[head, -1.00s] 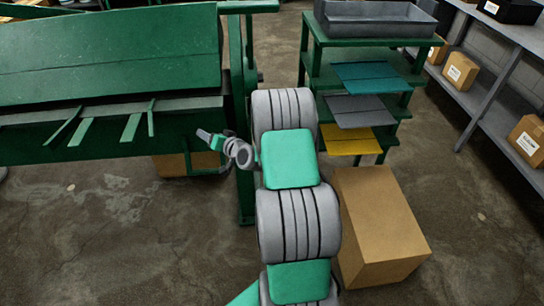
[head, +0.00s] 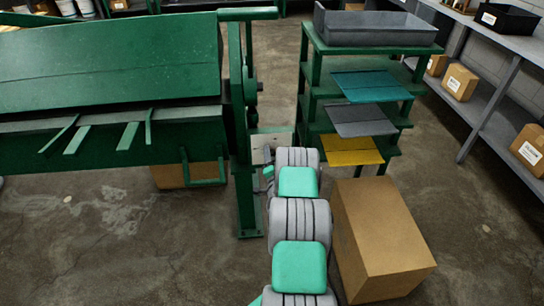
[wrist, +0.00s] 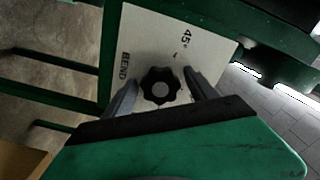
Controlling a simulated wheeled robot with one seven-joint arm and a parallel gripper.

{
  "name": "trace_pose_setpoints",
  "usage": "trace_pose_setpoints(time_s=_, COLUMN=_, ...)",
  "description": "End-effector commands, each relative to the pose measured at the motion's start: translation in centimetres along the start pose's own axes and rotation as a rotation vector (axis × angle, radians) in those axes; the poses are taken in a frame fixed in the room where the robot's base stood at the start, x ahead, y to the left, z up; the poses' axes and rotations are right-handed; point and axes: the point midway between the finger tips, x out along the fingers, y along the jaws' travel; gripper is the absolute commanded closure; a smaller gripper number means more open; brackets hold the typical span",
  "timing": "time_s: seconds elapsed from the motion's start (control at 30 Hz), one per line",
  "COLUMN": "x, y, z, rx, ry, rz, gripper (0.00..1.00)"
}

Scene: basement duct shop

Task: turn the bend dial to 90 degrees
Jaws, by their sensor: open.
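The bend dial (wrist: 160,87) is a black lobed knob on a pale plate (wrist: 150,40), which reads "BEND" and "45°". In the wrist view my gripper (wrist: 158,82) is open, with one finger on each side of the knob. I cannot tell whether either finger touches it. A small dark mark shows on the plate near the "45°", but the dial's exact setting is not readable, and no 90 mark is visible. In the head view the plate (head: 261,143) sits on the green machine's right post, while my arm hides the knob and most of the gripper.
The green bending machine (head: 110,60) fills the left. A green rack (head: 312,60) with coloured sheets and a grey tray (head: 380,27) stands behind right. A large cardboard box (head: 380,235) is close beside my arm. Shelves line the right wall. Floor at lower left is clear.

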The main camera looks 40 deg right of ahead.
Motion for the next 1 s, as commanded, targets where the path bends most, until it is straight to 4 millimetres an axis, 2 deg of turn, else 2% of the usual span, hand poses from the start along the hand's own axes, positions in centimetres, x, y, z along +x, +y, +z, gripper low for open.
trace_pose_setpoints(time_s=0.33, x=0.45, y=-0.02, z=-0.01, rx=0.000, ry=0.001, rz=0.000, gripper=0.35)
trace_pose_setpoints(time_s=1.0, x=0.42, y=-0.02, z=-0.01, rx=0.000, ry=0.000, rz=0.000, gripper=0.90)
